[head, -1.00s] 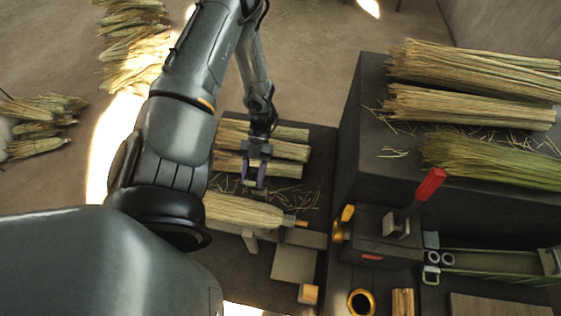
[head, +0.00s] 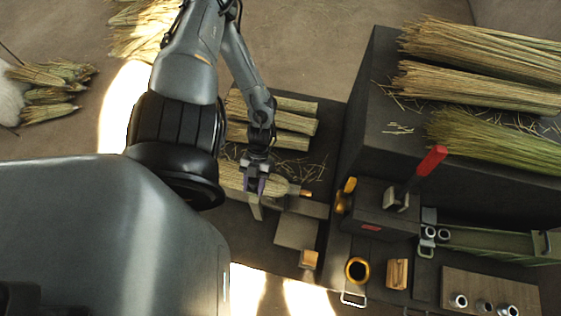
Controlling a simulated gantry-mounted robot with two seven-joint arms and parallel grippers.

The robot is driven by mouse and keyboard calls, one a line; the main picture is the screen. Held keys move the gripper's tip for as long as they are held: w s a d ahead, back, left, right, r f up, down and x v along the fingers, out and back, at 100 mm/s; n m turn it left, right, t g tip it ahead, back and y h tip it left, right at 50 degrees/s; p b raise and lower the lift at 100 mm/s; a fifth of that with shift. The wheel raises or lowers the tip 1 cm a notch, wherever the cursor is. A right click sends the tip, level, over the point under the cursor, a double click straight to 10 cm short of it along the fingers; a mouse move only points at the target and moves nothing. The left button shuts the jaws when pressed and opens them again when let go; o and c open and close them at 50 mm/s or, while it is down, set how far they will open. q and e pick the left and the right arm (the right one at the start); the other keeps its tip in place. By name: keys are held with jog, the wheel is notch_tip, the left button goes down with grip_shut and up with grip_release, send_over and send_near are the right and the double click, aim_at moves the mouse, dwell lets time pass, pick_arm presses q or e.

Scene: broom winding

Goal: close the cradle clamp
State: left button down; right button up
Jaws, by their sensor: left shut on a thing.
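A lever with a red handle (head: 427,160) rises at a tilt from a dark block (head: 375,205) on the right-hand bench; it looks like the cradle clamp, with its handle up. A straw broom bundle (head: 232,178) lies on the low table at centre, its orange-tipped end pointing right. My left gripper (head: 253,190) comes down over this bundle and is shut on it near its bound end; the fingertips are partly hidden. It is well to the left of the red lever. My right gripper is not in view.
Several straw bundles (head: 275,125) lie behind on the low table. Larger bundles (head: 480,85) lie on the dark bench at right. A green trough (head: 490,240), a yellow-rimmed cup (head: 357,270) and a board with metal cups (head: 470,285) stand at front right.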

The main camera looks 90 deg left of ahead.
pick_arm(q)
jog(key=shift+x, duration=0.85)
jog(key=shift+f+b, duration=0.3)
jog(key=shift+f, duration=0.4)
jog(key=c, duration=0.7)
grip_release()
jog(key=p+v, duration=0.1)
jog(key=v, duration=1)
